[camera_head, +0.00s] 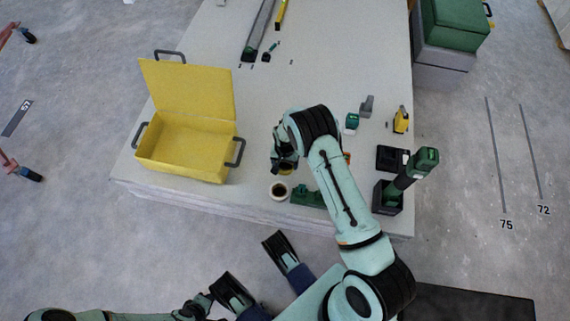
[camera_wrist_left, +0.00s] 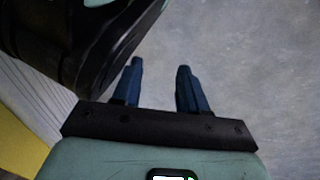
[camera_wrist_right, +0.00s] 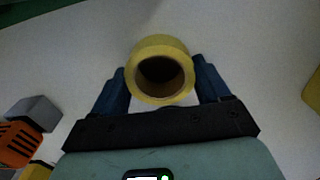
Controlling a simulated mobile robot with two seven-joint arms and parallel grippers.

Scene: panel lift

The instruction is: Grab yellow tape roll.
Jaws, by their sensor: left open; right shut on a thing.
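The yellow tape roll (camera_wrist_right: 160,46) sits between the two blue fingers of my right gripper (camera_wrist_right: 158,72) in the right wrist view, its dark hole facing the camera. The right gripper is shut on it. In the head view my right gripper (camera_head: 285,163) is over the front part of the table, and only a small yellow bit of the roll shows under it. My left gripper (camera_wrist_left: 158,80) is open and empty, with grey floor beyond its fingers in the left wrist view.
An open yellow box (camera_head: 185,150) stands on the table (camera_head: 300,75) at left. Several tools, including a green drill (camera_head: 418,168), stand at right. The table's middle back is largely clear.

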